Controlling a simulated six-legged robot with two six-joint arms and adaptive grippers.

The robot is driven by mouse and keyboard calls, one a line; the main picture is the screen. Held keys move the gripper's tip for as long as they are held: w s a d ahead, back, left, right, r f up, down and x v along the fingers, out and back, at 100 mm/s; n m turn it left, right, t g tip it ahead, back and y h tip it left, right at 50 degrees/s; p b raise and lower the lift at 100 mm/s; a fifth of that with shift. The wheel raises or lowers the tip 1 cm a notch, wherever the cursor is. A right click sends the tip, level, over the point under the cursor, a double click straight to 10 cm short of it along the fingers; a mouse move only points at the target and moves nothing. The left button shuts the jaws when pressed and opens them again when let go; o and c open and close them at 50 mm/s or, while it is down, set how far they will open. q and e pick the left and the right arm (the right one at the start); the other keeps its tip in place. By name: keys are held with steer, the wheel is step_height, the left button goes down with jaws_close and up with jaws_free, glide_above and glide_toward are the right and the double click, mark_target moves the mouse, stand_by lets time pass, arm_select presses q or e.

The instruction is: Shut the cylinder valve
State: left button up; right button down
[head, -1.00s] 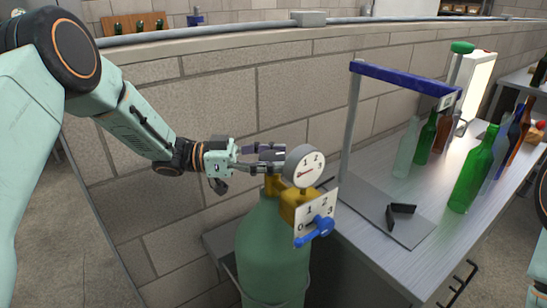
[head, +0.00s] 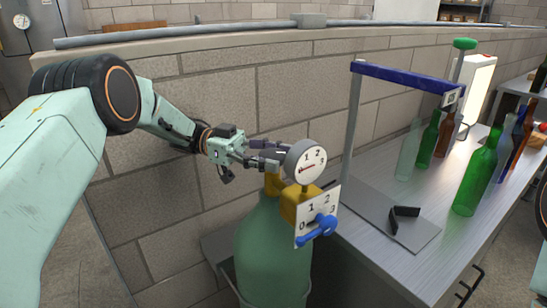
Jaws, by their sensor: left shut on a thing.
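The green gas cylinder (head: 272,250) stands upright against the block wall, left of the bench. Its brass valve (head: 272,183) is on top, with a yellow regulator body (head: 297,203), a round white gauge (head: 311,162) and a numbered white plate with a blue lever (head: 317,230). My left gripper (head: 268,155) reaches in from the left, with its fingers around the top of the valve, just left of the gauge. It is shut on the valve's knob, which is mostly hidden by the fingers. My right gripper is out of view.
The bench (head: 375,245) on the right carries a stand with a blue crossbar (head: 405,77), a small black piece (head: 402,218) and several glass bottles (head: 475,178). The wall (head: 170,200) runs close behind my left arm.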

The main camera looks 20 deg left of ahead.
mark_target(271, 152)
arm_select(q)
steer(key=shift+f, duration=0.1)
steer(key=o, duration=0.9)
steer(key=shift+a, duration=0.1)
step_height(271, 152, up, 10)
steer(key=shift+r, duration=0.1)
